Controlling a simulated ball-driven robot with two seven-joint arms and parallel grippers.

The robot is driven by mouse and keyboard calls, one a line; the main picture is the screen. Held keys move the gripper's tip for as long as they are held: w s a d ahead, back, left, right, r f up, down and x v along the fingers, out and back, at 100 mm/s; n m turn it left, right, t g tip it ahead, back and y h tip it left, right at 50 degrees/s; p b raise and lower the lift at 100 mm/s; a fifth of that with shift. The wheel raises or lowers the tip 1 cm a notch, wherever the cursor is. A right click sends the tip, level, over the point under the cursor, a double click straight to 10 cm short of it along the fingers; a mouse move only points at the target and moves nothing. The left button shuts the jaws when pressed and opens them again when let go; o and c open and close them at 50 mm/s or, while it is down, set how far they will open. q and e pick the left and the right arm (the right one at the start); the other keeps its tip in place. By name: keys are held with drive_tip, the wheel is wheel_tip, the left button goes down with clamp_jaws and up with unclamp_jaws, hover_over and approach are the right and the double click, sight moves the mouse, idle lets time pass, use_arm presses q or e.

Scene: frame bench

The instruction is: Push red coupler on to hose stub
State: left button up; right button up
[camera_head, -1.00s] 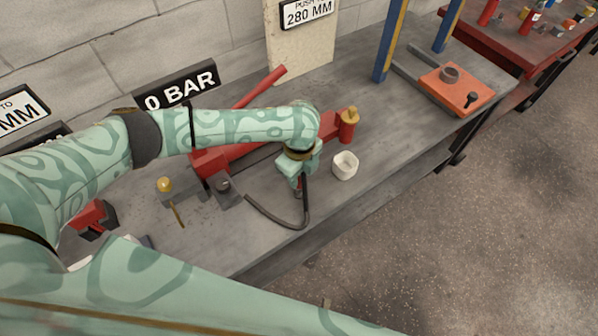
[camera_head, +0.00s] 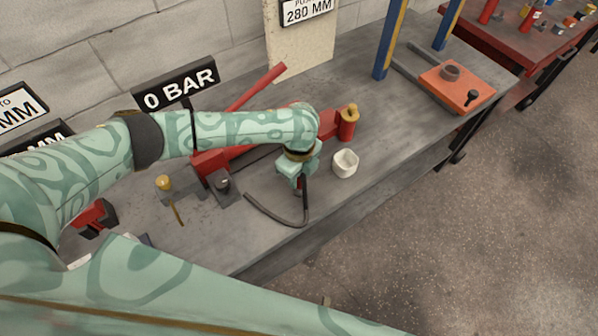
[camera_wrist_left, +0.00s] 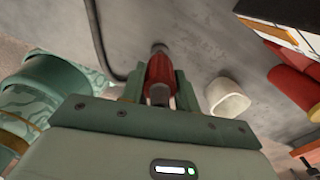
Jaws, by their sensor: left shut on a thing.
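The red coupler (camera_wrist_left: 161,68) has dark metal ends and sits between the two fingers of my left gripper (camera_wrist_left: 162,88), which is shut on it. In the head view my left gripper (camera_head: 298,180) points down low over the bench, and only a little red shows below it. A dark hose (camera_head: 283,220) curves beside the gripper; it also shows in the left wrist view (camera_wrist_left: 98,38), left of the coupler. I cannot tell for sure which part is the hose stub, or whether the coupler touches it. My right gripper is out of view.
A white cup (camera_head: 345,163) stands just right of the gripper. A red pump (camera_head: 212,164) with a long lever lies behind, and a dark block (camera_head: 222,187) is at left. An orange plate (camera_head: 456,90) lies far right. The bench (camera_head: 385,140) is clear between cup and plate.

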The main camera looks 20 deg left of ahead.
use_arm(q)
drive_tip(key=shift+f+b, duration=0.6)
drive_tip(key=shift+f, duration=0.8)
drive_tip(key=o, duration=1.2)
wheel_tip(320, 180, up, 16)
drive_tip(key=p, duration=0.7)
drive_tip(key=shift+r, duration=0.2)
